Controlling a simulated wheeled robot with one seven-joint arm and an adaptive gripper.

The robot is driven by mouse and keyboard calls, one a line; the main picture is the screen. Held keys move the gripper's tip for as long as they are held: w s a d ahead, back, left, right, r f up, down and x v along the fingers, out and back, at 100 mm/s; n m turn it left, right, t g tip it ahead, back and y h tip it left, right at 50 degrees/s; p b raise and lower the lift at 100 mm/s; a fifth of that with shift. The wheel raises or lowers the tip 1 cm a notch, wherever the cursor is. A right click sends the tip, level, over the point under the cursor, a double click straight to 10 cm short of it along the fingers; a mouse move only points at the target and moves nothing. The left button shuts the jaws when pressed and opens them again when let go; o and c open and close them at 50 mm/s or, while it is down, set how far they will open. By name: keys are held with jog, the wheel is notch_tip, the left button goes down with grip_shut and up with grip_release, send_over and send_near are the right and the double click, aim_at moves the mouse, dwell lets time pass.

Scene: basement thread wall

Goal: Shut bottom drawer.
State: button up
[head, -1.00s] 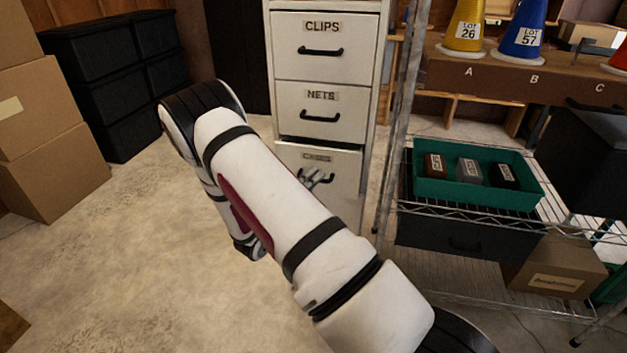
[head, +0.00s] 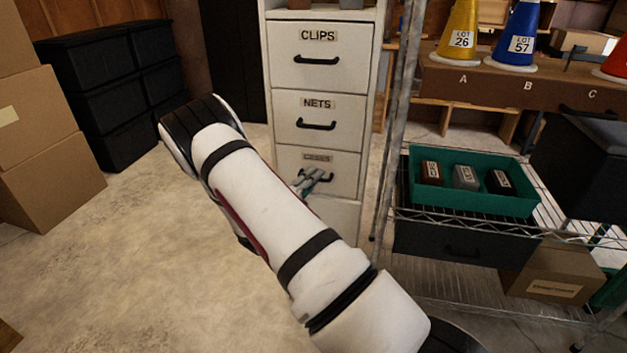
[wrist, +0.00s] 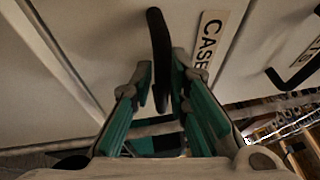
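The white cabinet has drawers labelled CLIPS (head: 345,68) and NETS (head: 348,128), both flush with the frame. The bottom drawer (head: 347,165) is below them, with a label that reads CASES in part. Its face looks flush or nearly flush in the head view, with no dark gap along its top. My gripper (head: 310,180) is at the bottom drawer's black handle. In the wrist view, the handle (wrist: 159,50) runs between the green-padded fingertips of my gripper (wrist: 162,78). The fingers look apart on either side of it; any contact is unclear.
A wire shelf with a green tray (head: 470,205) stands close on the cabinet's right. Cardboard boxes (head: 45,150) and black bins (head: 110,90) stand at the left. The floor (head: 120,260) in front and to the left is clear.

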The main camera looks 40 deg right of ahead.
jog(key=shift+s+d+r, duration=0.1)
dwell(0.3)
jog(key=v, duration=1.2)
jog(key=s+r+m+g+y, duration=0.8)
jog(key=s+r+m+g, duration=0.2)
jog(key=s+r+m, duration=0.95)
jog(key=s+a+r+m+t+y, duration=0.2)
jog(key=s+a+m+t+y, duration=0.3)
jog(key=s+a+m+y, duration=0.95)
jog(key=s+a+r+m+t+h+p, duration=0.1)
jog(key=s+r+m+t+p, duration=0.1)
jog(key=r+p, duration=0.9)
jog(key=s+a+r+m+t+h+p, duration=0.1)
jog(key=r+m+t+h+p, duration=0.1)
jog(key=r+p, duration=0.9)
jog(key=shift+v, duration=1.25)
